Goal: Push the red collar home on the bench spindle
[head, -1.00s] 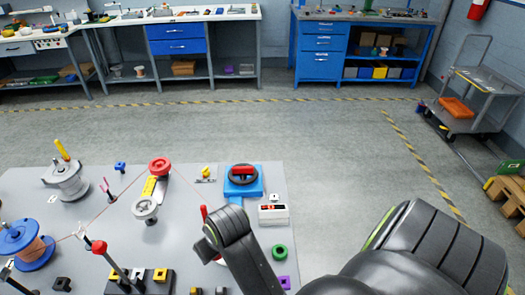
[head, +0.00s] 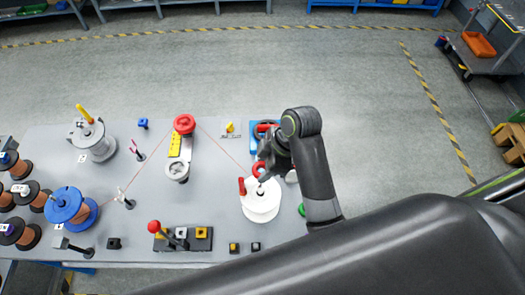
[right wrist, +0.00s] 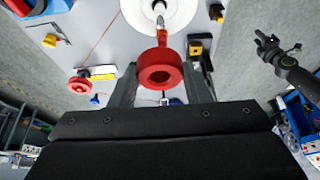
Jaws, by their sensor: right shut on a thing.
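The red collar (right wrist: 160,70) is a thick ring with a dark bore, held between the fingers of my right gripper (right wrist: 161,88). In the head view, the right gripper (head: 262,172) is shut on the collar (head: 259,168) just beyond the middle of the white spool (head: 260,208). A short metal spindle (head: 261,190) stands at the spool's middle. In the wrist view, the spool (right wrist: 185,14) is above the collar in the picture, and the collar looks apart from it. My left gripper (right wrist: 268,44) shows small in the wrist view; its jaw state is unclear.
The red pulley (head: 184,124), a thin red line, the blue spool (head: 70,208) and the red-knobbed block (head: 180,240) lie to the left. A blue-based unit (head: 262,128) is behind the gripper.

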